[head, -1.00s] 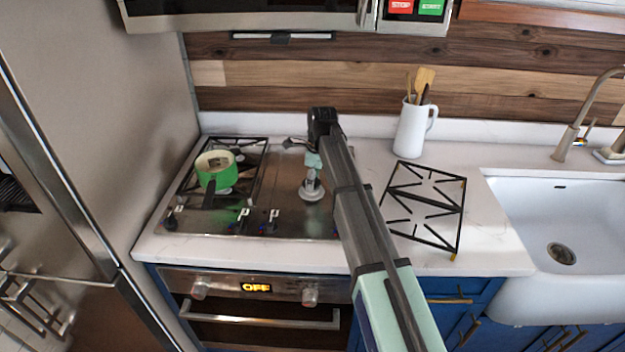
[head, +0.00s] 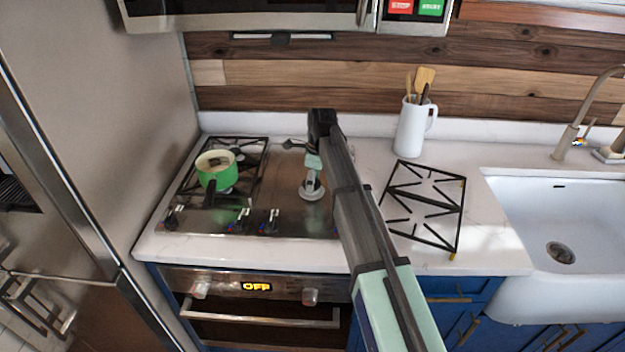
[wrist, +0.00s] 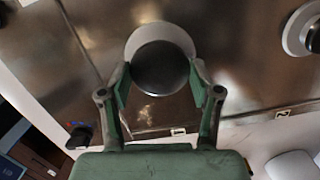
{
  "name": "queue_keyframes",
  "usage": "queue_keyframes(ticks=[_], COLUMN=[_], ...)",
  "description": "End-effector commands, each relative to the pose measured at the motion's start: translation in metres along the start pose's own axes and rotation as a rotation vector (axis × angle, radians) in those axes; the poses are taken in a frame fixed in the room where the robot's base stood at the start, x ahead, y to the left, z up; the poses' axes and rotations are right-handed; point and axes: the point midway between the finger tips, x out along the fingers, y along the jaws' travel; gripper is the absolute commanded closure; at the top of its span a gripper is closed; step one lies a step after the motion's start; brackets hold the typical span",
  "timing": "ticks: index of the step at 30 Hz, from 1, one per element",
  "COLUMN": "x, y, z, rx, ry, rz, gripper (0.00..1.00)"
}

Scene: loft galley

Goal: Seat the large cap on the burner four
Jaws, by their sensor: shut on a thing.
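My gripper (wrist: 160,88) is shut on the large cap (wrist: 160,70), a dark round disc held between its two green fingertips in the wrist view. A pale round burner (wrist: 160,32) shows partly behind the cap, and the cap hides the rest of it. I cannot tell whether the cap touches it. In the head view my gripper (head: 313,172) points down over a pale round burner (head: 312,193) on the bare right half of the cooktop. The cap is hard to make out there.
A green pot (head: 216,170) stands on the left grate of the cooktop. A removed black grate (head: 425,205) lies on the counter to the right, near a white pitcher of utensils (head: 411,130). Another round burner (wrist: 298,30) shows at the right of the wrist view.

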Motion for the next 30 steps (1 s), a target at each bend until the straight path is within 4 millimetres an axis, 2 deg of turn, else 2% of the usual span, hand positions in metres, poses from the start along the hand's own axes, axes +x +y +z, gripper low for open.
queue_keyframes(ticks=[30], x=[0.0069], y=[0.0001], z=[-0.0008], rx=[0.000], ry=[0.000], rz=[0.000], gripper=[0.73])
